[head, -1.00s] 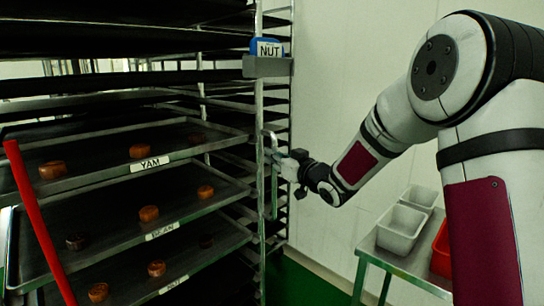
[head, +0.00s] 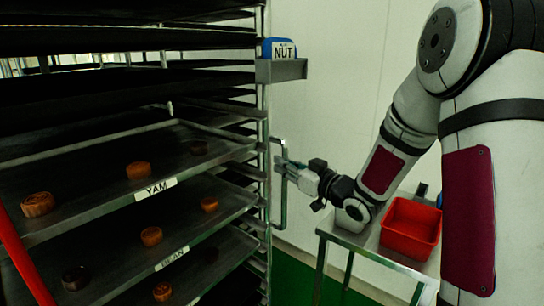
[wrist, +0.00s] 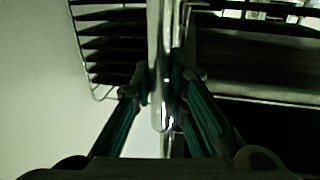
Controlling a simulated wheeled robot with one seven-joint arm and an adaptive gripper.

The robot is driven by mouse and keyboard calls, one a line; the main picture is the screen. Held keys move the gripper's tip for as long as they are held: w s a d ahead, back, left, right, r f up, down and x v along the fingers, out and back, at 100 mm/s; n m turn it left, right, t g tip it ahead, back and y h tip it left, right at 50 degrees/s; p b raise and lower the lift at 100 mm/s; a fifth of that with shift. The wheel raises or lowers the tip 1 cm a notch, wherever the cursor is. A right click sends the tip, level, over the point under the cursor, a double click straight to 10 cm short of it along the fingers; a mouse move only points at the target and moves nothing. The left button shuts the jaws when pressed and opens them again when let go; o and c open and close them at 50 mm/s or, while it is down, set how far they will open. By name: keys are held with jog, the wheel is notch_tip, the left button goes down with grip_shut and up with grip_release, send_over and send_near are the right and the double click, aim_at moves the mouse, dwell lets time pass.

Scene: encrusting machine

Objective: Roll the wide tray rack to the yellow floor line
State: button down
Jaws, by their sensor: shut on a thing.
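The wide tray rack (head: 264,158) fills the left half of the head view. It is a steel frame with several stacked dark trays, and some hold small brown cakes. A vertical handle (head: 282,222) stands out from its right post. My gripper (head: 288,170) is shut on this handle from the right. In the wrist view my gripper's two fingers (wrist: 158,95) are on either side of a vertical bar, the handle (wrist: 156,60). The yellow floor line does not show in either view.
A red bar (head: 22,255) crosses the lower left. A steel table (head: 365,240) with a red bin (head: 410,228) stands close on the right. Green floor shows between them.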

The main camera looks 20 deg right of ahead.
jog(key=shift+d+p+v, duration=0.2)
jog(key=shift+p+v, duration=0.15)
jog(key=shift+v, duration=0.7)
jog(key=shift+d+p+v, duration=0.25)
jog(key=shift+p+v, duration=0.1)
jog(key=shift+v, duration=0.7)
jog(key=shift+w, duration=0.2)
jog(key=c, duration=1.6)
grip_release()
jog(key=shift+o, duration=0.2)
jog(key=v, duration=1.2)
